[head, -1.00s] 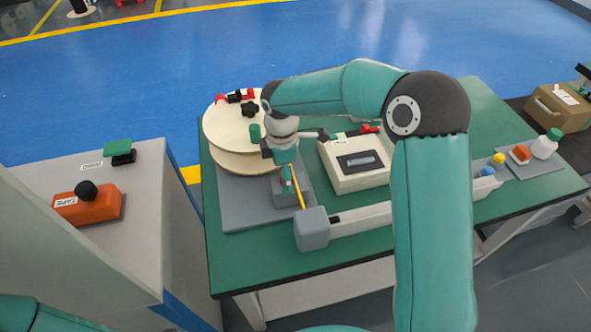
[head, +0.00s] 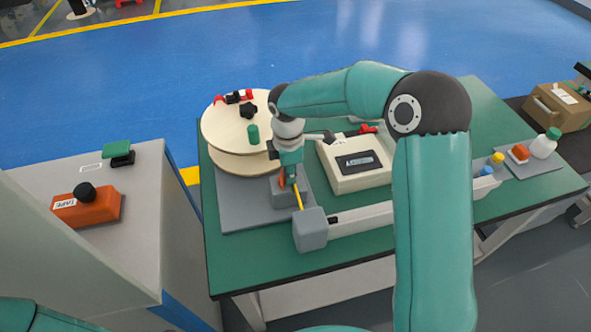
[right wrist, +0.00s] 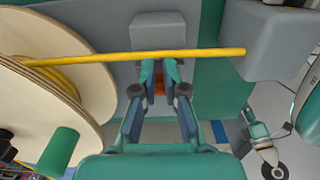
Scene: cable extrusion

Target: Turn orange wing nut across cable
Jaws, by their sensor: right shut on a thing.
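The orange wing nut shows as a small orange patch (right wrist: 159,88) between my fingertips in the right wrist view, and beside the gripper in the head view (head: 281,181). My right gripper (right wrist: 160,72) is shut on it, and the fingers hide most of it. The yellow cable (right wrist: 130,56) runs from the wooden spool (right wrist: 70,45) past my fingertips to a grey block (right wrist: 262,40). In the head view, a short piece of cable (head: 299,199) shows between the gripper and that block. Which way the nut's wings lie is hidden. My left gripper is out of view.
A grey block (right wrist: 160,22) stands just beyond the fingertips. The spool carries a green handle (head: 253,134) close to my wrist. A beige device (head: 352,175) stands right of the gripper. A long light bar (head: 362,218) extends right from the grey cable block.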

